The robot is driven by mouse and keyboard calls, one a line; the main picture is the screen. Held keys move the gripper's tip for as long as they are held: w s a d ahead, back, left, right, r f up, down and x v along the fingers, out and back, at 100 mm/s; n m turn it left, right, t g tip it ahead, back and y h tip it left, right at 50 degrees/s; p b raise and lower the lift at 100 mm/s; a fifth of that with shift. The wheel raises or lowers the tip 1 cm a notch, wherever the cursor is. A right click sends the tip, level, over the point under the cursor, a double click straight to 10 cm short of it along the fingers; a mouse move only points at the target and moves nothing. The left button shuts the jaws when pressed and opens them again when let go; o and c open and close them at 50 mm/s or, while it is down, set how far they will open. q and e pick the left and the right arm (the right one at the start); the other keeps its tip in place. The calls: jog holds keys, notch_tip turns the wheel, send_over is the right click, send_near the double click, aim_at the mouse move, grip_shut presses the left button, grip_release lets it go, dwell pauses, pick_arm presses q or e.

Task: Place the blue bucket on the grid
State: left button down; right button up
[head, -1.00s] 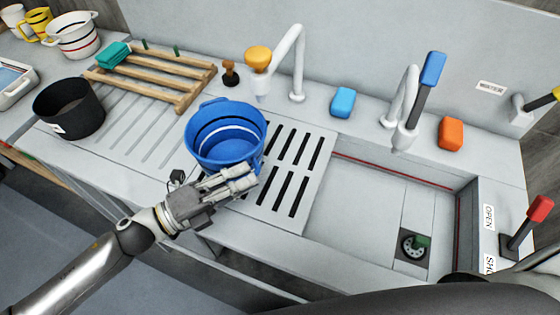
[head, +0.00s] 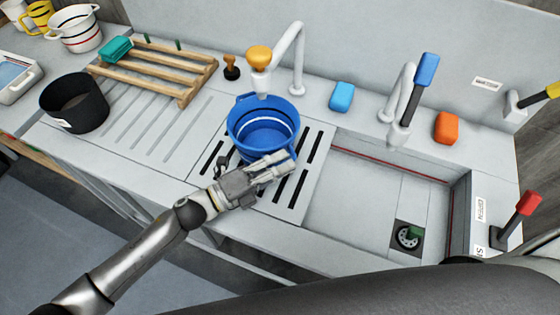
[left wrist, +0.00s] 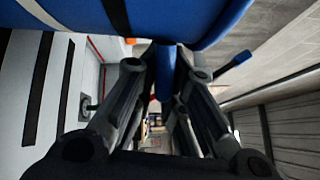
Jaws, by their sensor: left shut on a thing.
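The blue bucket (head: 262,122), upright with white and dark bands, is over the slotted grid (head: 318,172) beside the sink. I cannot tell whether its base touches the grid. My left gripper (head: 280,164) is shut on the bucket at its near right side. In the left wrist view the bucket (left wrist: 180,18) fills the top, and a blue part of it sits between the fingers (left wrist: 167,78). The bucket hides part of the grid's left and back slots. My right gripper is not in view.
A white tap with an orange knob (head: 259,58) stands close behind the bucket. A wooden rack (head: 170,72) and a black pot (head: 75,104) are at left. The open sink basin (head: 365,195) lies right, with a blue-handled tap (head: 415,95) behind it.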

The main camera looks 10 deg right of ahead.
pick_arm(q)
jog(key=shift+f, duration=0.2)
jog(key=c, duration=1.5)
grip_release()
jog(key=shift+r, duration=0.2)
jog(key=shift+a+f, duration=0.15)
jog(key=shift+a, duration=0.2)
jog(key=b+v, duration=0.3)
jog(key=v, duration=0.7)
jog(key=shift+s+a+b, duration=0.2)
jog(key=shift+a+b, duration=0.05)
jog(key=shift+b, duration=0.05)
jog(key=shift+s+a, duration=0.1)
jog(key=shift+a, duration=0.3)
